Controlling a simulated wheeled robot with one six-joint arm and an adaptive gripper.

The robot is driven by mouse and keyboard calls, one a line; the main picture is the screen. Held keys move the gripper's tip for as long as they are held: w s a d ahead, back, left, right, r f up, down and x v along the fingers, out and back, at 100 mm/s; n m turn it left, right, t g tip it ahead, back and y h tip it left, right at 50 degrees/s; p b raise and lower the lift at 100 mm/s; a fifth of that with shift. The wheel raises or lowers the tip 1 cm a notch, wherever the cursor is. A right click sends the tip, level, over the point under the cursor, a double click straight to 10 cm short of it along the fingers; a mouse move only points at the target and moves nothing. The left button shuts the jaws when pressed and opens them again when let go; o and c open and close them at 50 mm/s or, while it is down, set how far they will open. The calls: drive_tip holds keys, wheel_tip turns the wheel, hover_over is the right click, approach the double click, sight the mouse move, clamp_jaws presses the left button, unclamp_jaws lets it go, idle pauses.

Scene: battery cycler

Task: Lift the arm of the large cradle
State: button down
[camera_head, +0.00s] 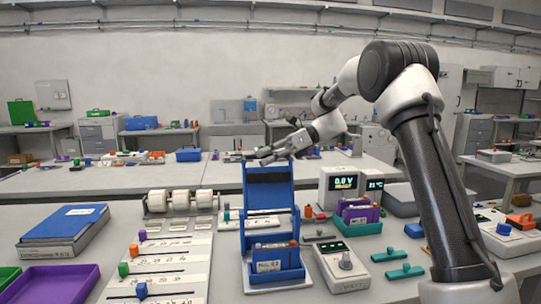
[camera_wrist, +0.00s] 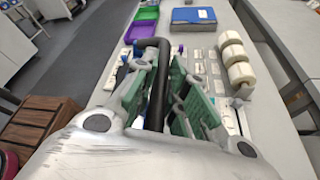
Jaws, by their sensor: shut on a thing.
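The large cradle (camera_head: 276,276) is blue and stands on the near bench, with a labelled battery block (camera_head: 268,257) in its lower part. Its blue arm (camera_head: 283,198) stands raised, roughly upright, above the back of the base. My gripper (camera_head: 262,156) is at the top of this arm. In the wrist view my gripper (camera_wrist: 163,85) has its green-padded fingers on both sides of a black bar (camera_wrist: 158,82), which appears to be the arm's handle. The exact contact is partly hidden by the fingers.
A grey meter box (camera_head: 340,265) and a display unit (camera_head: 343,187) stand right of the cradle. A purple-and-green holder (camera_head: 360,226) is near them. White rolls (camera_head: 180,201), a slotted board (camera_head: 165,260), a blue binder (camera_head: 66,223) and a purple tray (camera_head: 55,285) lie left.

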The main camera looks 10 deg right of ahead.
drive_tip(key=shift+w+f, duration=0.35)
drive_tip(key=shift+w, duration=0.2)
drive_tip(key=shift+w+f, duration=0.35)
drive_tip(key=shift+w, duration=0.2)
drive_tip(key=c, duration=1.5)
unclamp_jaws()
drive_tip(key=shift+w+f, duration=0.15)
drive_tip(key=shift+o, duration=0.2)
drive_tip(key=v, duration=1.2)
